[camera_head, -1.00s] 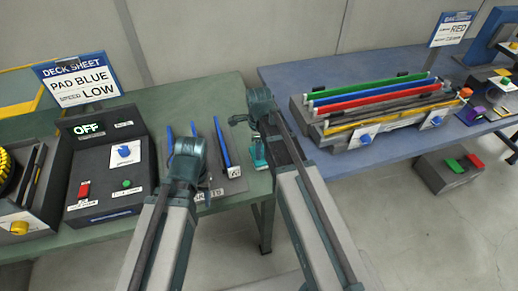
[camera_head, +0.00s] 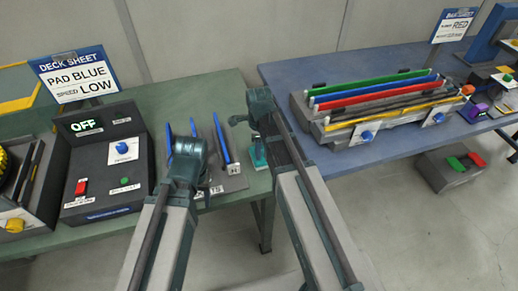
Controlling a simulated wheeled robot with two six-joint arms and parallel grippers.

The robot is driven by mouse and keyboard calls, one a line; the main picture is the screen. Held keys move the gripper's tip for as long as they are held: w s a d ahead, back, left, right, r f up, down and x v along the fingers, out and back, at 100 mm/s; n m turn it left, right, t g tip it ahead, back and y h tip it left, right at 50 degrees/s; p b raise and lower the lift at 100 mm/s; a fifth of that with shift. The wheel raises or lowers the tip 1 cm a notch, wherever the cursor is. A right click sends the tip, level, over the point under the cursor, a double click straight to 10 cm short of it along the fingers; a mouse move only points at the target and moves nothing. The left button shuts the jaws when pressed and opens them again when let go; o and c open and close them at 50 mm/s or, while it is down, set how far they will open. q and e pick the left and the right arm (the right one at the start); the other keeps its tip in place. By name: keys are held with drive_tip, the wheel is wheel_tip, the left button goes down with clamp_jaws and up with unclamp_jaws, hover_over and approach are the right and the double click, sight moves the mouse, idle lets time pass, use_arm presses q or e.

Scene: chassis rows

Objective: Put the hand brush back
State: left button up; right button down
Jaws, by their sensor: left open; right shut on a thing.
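My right arm reaches over the right end of the green table (camera_head: 228,92), and its gripper (camera_head: 255,134) is mostly hidden by my own wrist. It is shut on a small teal thing (camera_head: 259,154), seemingly the hand brush, by the table's right edge. I cannot tell whether the brush touches the table. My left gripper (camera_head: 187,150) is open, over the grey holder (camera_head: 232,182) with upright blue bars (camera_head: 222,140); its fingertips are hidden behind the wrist.
A black control box (camera_head: 103,160) reading OFF and a deck sheet sign (camera_head: 75,75) stand left. A blue table (camera_head: 300,72) at right bears a rack (camera_head: 318,128) of coloured bars. A floor gap separates the tables. A grey pedal box (camera_head: 447,177) is on the floor.

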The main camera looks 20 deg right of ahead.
drive_tip(key=shift+f, duration=0.3)
drive_tip(key=shift+c, duration=2.1)
unclamp_jaws()
drive_tip(key=shift+r, duration=0.1)
wheel_tip(320, 180, up, 14)
drive_tip(key=p, duration=1.3)
drive_tip(key=s+a+n, duration=0.5)
drive_tip(key=s+n, duration=0.2)
drive_tip(key=n, duration=0.6)
drive_tip(key=s+a+n+h, duration=0.1)
drive_tip(key=s+a+n, duration=0.4)
drive_tip(key=n, duration=0.7)
drive_tip(key=shift+s+a+f+n, duration=0.25)
drive_tip(key=shift+s+n, duration=0.15)
drive_tip(key=shift+s, duration=0.75)
